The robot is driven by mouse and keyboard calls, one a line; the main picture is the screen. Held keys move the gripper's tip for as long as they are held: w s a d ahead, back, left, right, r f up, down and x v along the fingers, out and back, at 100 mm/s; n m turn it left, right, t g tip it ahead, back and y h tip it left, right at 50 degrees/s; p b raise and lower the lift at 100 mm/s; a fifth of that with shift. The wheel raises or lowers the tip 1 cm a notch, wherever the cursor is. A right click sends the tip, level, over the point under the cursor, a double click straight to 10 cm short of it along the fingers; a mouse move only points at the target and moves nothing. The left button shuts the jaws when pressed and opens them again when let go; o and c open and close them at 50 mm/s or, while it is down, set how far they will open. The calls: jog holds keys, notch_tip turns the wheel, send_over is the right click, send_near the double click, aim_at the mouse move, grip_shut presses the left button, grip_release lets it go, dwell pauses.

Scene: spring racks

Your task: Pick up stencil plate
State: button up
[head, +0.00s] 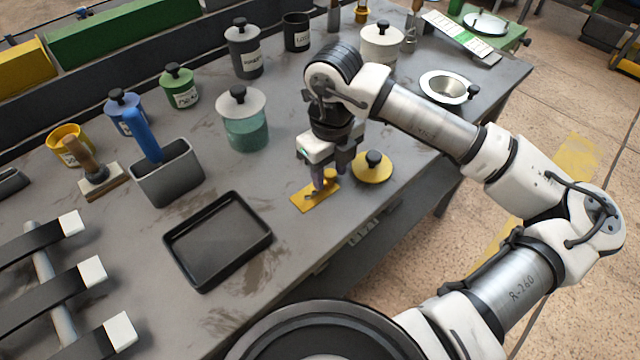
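A small flat yellow plate (306,204), which looks like the stencil plate, lies on the grey workbench (340,225) near its front edge. My gripper (319,187) points down over the plate, with its fingertips at or just above the plate's middle. The fingers and the gripper body hide part of the plate's far side. The gap between the fingers is too small to make out, and I cannot tell whether they touch the plate.
A round yellow lid with a black knob (373,168) lies just right of the plate. A black tray (217,240) is to the left. A teal jar (244,125) and several canisters stand behind. Bare bench lies between tray and plate.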

jog(key=c, duration=0.7)
jog(key=shift+r, duration=0.2)
